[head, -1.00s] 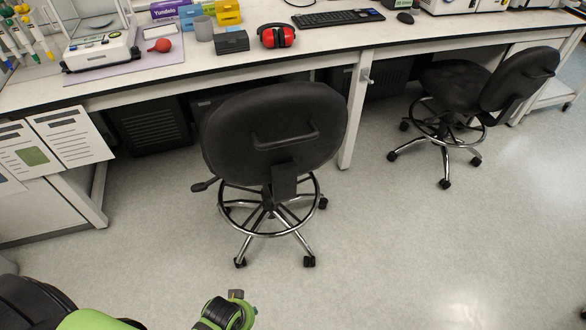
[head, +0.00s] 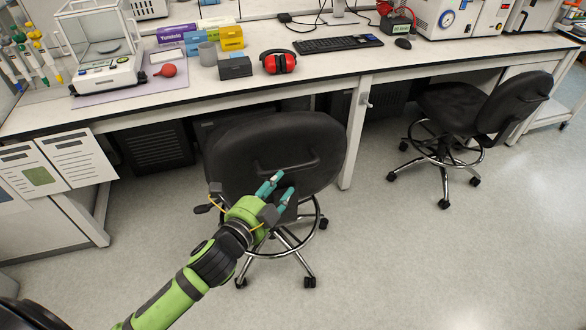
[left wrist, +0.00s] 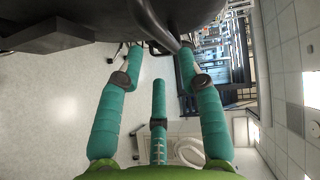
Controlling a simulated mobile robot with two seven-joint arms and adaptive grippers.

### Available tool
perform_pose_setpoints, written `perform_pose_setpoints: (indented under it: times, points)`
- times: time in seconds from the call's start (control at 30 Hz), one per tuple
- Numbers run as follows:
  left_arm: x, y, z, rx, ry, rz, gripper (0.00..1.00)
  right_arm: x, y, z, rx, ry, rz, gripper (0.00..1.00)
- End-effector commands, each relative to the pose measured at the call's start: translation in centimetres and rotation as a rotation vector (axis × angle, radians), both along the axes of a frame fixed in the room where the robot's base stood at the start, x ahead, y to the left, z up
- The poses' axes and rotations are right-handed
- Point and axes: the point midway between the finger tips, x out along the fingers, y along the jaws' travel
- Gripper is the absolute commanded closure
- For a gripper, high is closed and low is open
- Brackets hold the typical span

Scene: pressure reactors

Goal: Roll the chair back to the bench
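The black chair (head: 235,160) stands on wheels in front of the white-topped bench (head: 440,53), with its backrest towards me. A loop handle (head: 300,166) is on the back of the backrest. My left gripper (head: 279,191) is in front of the backrest, just below the handle, with its teal fingers spread. In the left wrist view, the fingers (left wrist: 165,62) stand apart, and a dark bar (left wrist: 152,22) of the chair runs near the fingertips. I cannot tell whether they touch it. The chair's seat is hidden behind the backrest. My right gripper is not in view.
A second black chair (head: 490,105) stands at the right by the bench. A balance (head: 105,70), red ear defenders (head: 278,62) and a keyboard (head: 338,44) are on the bench. A bench leg (head: 356,130) is right of the chair. The floor at the right front is clear.

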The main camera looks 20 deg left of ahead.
Motion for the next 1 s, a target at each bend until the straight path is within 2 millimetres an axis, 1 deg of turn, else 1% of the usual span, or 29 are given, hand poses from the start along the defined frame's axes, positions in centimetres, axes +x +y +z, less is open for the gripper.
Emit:
perform_pose_setpoints:
  times: [0.17, 0.4, 0.5, 0.63, 0.9, 0.93, 0.97, 1.0]
  points:
    - [1.5, -0.5, 0.3, 0.025, -0.026, -0.019, 0.63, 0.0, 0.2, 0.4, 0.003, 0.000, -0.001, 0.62]
    - [5.0, -1.2, -0.1, 0.022, -0.024, -0.016, 0.63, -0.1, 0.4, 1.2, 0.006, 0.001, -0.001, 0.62]
    - [6.1, -1.4, -0.4, 0.021, -0.022, -0.016, 0.63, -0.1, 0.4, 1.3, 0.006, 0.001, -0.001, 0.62]
    - [6.8, -1.6, -0.6, 0.020, -0.021, -0.016, 0.63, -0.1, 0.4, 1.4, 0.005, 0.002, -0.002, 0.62]
    - [7.0, -1.6, -0.7, 0.019, -0.020, -0.016, 0.63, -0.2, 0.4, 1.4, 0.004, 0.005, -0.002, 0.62]
    - [7.0, -1.6, -0.7, 0.019, -0.020, -0.016, 0.67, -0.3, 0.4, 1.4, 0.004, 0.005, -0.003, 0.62]
    - [7.0, -1.6, -0.7, 0.019, -0.020, -0.016, 0.79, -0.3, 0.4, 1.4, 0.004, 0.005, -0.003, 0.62]
    - [7.0, -1.6, -0.7, 0.019, -0.020, -0.016, 0.95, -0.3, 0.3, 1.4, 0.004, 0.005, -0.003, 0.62]
